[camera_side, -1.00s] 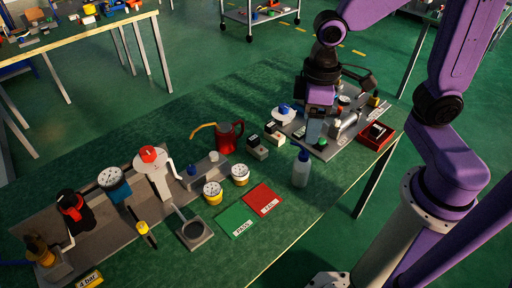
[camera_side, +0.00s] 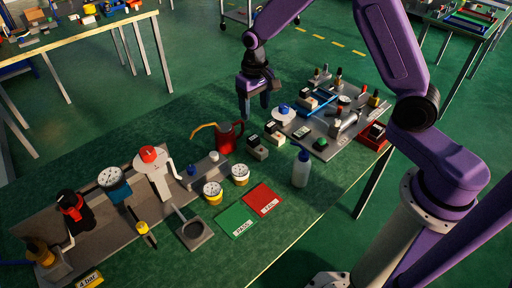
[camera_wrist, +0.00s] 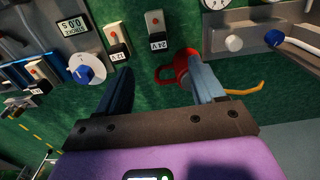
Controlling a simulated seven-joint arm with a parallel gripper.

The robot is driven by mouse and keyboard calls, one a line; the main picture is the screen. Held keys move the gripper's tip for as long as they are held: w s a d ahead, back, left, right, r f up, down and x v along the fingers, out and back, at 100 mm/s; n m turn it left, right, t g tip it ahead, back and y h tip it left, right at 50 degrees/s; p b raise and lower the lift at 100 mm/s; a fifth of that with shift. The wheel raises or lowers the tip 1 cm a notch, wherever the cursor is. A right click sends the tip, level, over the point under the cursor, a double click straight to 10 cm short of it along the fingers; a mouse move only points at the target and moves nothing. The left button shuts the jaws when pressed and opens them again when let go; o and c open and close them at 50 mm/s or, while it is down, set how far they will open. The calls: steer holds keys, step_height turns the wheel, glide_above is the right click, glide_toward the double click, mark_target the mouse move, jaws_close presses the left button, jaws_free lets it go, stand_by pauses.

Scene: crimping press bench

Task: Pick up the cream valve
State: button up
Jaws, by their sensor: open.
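The cream valve (camera_side: 213,156) is a small pale knob standing upright at the right end of a grey block (camera_side: 203,170) in the side view. A blue valve (camera_side: 191,169) stands at the other end and also shows in the wrist view (camera_wrist: 274,38). My gripper (camera_side: 255,108) is open and empty, raised above the bench behind and to the right of the cream valve. Its spread fingers (camera_wrist: 160,75) show in the wrist view, the right one overlapping the red jug.
Two dial gauges (camera_side: 240,173) stand in front of the block. Switch boxes (camera_side: 257,148), a bottle (camera_side: 301,170) and a crowded plate (camera_side: 330,145) lie to the right. The bench's left back is clear.

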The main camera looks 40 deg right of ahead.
mark_target(256, 139)
step_height(256, 139, down, 11)
steer(key=shift+f, duration=0.1)
steer(key=shift+d+f, duration=0.2)
steer(key=shift+f, duration=2.4)
steer(key=shift+w, duration=0.1)
steer(key=c, duration=1.2)
